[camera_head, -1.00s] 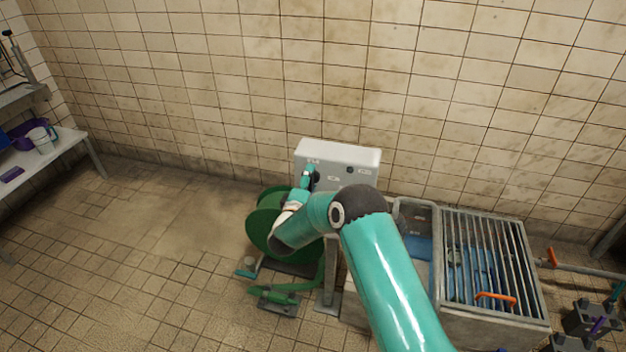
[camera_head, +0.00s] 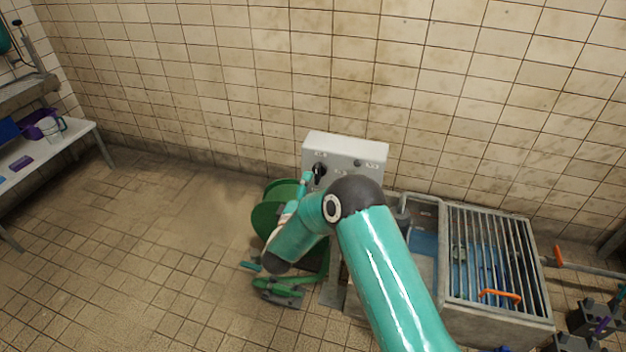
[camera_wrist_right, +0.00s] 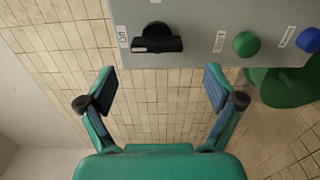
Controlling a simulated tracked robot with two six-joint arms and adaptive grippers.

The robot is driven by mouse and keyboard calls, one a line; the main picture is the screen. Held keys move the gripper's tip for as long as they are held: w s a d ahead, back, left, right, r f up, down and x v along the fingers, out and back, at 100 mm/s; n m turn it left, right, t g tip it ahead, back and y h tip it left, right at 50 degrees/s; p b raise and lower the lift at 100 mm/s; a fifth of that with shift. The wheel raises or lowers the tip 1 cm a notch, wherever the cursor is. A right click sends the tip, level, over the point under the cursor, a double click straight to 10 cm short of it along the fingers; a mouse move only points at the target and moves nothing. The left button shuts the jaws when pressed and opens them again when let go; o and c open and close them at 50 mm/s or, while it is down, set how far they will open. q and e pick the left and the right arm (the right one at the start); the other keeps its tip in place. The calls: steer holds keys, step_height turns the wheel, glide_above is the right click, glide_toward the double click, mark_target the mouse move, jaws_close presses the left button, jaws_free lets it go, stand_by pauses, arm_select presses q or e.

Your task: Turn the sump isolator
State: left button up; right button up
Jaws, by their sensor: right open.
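A light grey control box (camera_head: 345,150) stands near the tiled wall. On its face is a black rotary handle (camera_head: 319,170), which I take for the isolator. My right gripper (camera_head: 306,182) is just in front of the box's left part. In the wrist view the right gripper (camera_wrist_right: 160,88) is open and empty, its fingers apart below the handle and not around it. The left gripper is not in view.
A green button (camera_wrist_right: 246,44) and a blue button (camera_wrist_right: 308,40) sit right of the handle in the wrist view. A green hose reel (camera_head: 270,215) stands below the box. A grated sink (camera_head: 445,300) is at right, a bench (camera_head: 75,140) at left.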

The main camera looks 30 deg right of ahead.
steer(key=shift+v, duration=2.7)
